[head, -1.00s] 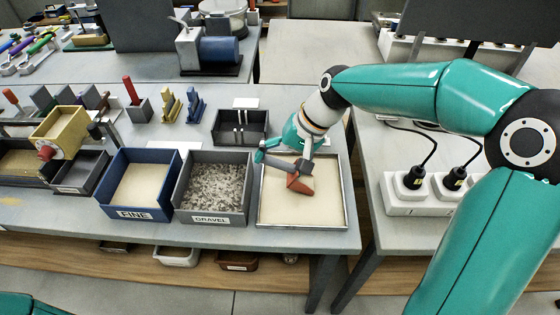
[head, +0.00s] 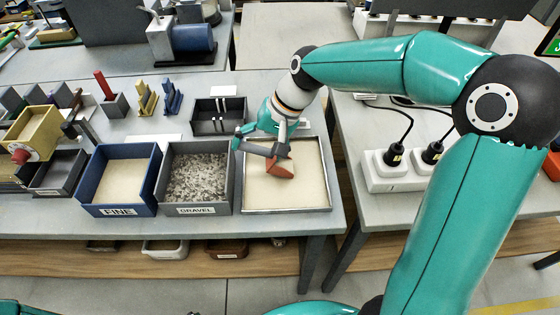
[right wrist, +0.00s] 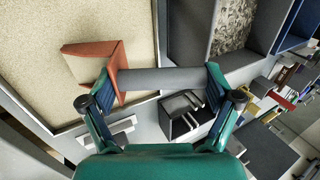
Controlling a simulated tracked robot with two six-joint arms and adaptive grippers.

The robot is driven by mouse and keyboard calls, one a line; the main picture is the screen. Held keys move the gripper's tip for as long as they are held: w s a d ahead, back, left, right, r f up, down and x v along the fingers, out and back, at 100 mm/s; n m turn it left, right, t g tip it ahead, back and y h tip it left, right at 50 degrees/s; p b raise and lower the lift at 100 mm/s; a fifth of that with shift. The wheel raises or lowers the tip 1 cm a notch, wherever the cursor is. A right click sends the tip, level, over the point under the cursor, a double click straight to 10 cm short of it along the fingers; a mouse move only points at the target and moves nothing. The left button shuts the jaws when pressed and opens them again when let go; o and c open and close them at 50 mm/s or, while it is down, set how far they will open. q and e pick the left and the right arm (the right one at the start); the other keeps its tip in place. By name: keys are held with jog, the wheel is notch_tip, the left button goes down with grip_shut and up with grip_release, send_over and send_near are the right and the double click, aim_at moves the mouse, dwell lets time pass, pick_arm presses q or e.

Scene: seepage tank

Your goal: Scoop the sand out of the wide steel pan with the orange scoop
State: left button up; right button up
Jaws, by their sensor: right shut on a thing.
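The wide steel pan (head: 322,190) stands at the right end of the table, with a flat layer of pale sand (head: 306,180) in it. My right gripper (head: 262,146) is over the back left part of the pan and is shut on the grey handle of the orange scoop (head: 281,168). The scoop head is over the sand; I cannot tell whether it touches it. In the right wrist view the scoop (right wrist: 100,64) lies across between the fingers (right wrist: 160,90), its head over the sand.
The gravel bin (head: 196,210) stands just left of the pan, and the blue bin marked FINE (head: 119,211) beyond it. A white power strip (head: 388,184) with plugs lies on the right table, past a gap.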

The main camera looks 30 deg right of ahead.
aim_at(247, 143)
jog(key=shift+w+a+r+p, duration=0.25)
jog(key=shift+w+a+p, duration=0.15)
jog(key=shift+a, duration=0.3)
jog(key=shift+w+a+r+p, duration=0.25)
jog(key=shift+w+a, duration=0.2)
jog(key=shift+a, duration=0.25)
jog(key=shift+f+b, duration=0.4)
jog(key=shift+f, duration=0.2)
jog(key=shift+s+d, duration=0.45)
jog(key=shift+d, duration=0.25)
jog(key=shift+s+d, duration=0.45)
jog(key=shift+d, duration=0.25)
dwell(4.6)
